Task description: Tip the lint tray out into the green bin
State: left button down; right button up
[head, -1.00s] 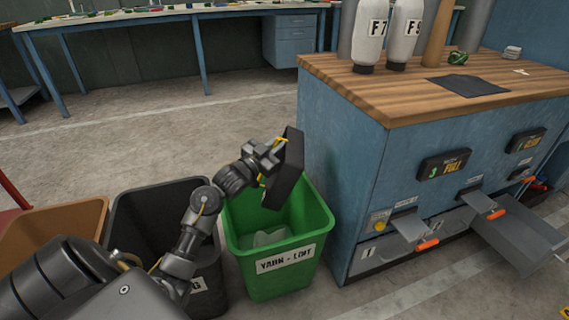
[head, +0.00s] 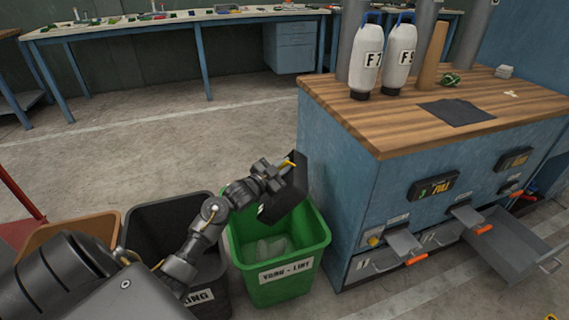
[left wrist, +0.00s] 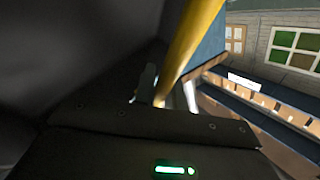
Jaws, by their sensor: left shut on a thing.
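My left gripper (head: 279,178) is shut on the dark lint tray (head: 284,205), near a yellow bar on it. The tray is steeply tilted above the green bin (head: 307,256), which is labelled "YARN - LINT". Pale grey-green lint (head: 268,248) lies inside the bin. The tray's inside is mostly turned away, so I cannot tell if any lint is left in it. In the left wrist view, the yellow bar (left wrist: 193,40) crosses close up amid dark surfaces. My right gripper is out of view.
A black bin (head: 160,222) and a brown bin (head: 98,215) stand left of the green one. The blue cabinet (head: 340,190) is close on its right, with open drawers (head: 510,240) and white bottles (head: 367,62) on its wooden top. Clear floor lies behind the bins.

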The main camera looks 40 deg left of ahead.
aim_at(290, 187)
pick_arm(q)
jog(key=shift+r, duration=0.1)
jog(key=f+m+g, duration=0.1)
jog(key=w+d+f+m+g+y, duration=0.1)
jog(key=m+g, duration=0.1)
jog(key=shift+d+f+b, duration=0.2)
jog(key=shift+f+b, duration=0.1)
jog(key=shift+b, duration=0.1)
notch_tip(290, 187, down, 4)
jog(key=m+g, duration=0.1)
jog(key=m+g+y+p, duration=0.1)
jog(key=shift+d+r+m, duration=0.1)
jog(key=shift+r+m, duration=0.1)
jog(key=shift+m, duration=0.1)
jog(key=shift+f+g+y, duration=0.3)
jog(key=shift+f+y, duration=0.1)
jog(key=shift+f+m+g+y, duration=0.3)
jog(key=shift+f+m+g, duration=0.1)
jog(key=shift+f, duration=0.1)
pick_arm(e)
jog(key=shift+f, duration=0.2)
